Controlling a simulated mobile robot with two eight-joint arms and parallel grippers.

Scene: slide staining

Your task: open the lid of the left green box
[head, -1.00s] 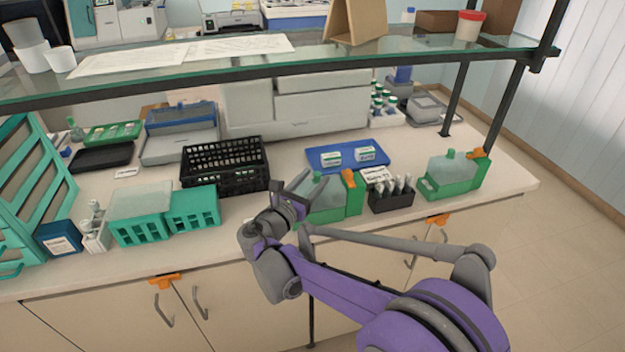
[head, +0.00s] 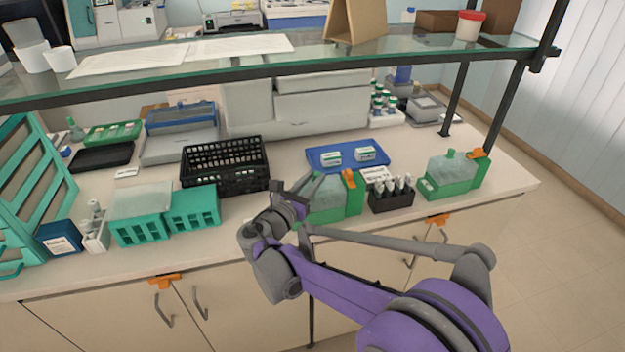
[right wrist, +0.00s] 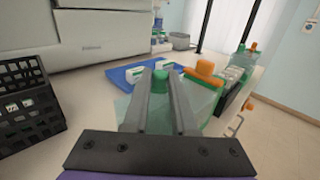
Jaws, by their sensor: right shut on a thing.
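The left green box (head: 353,205) stands near the front edge of the bench, with an orange clip (head: 349,179) at its right end. Its translucent lid (head: 330,188) has a green knob (right wrist: 160,81), which shows between the fingers in the right wrist view. My right gripper (right wrist: 160,74) reaches over the box from the left and is shut on the lid's knob. The lid appears to lie on the box; I cannot tell any gap. The gripper and arm hide the box's left part in the head view. My left gripper is not in view.
A black rack of bottles (head: 391,196) stands just right of the box, and another green box (head: 455,178) beyond it. A blue tray (head: 347,147) lies behind. A black basket (head: 224,168) and teal racks (head: 140,228) stand left. A glass shelf (head: 390,54) hangs above.

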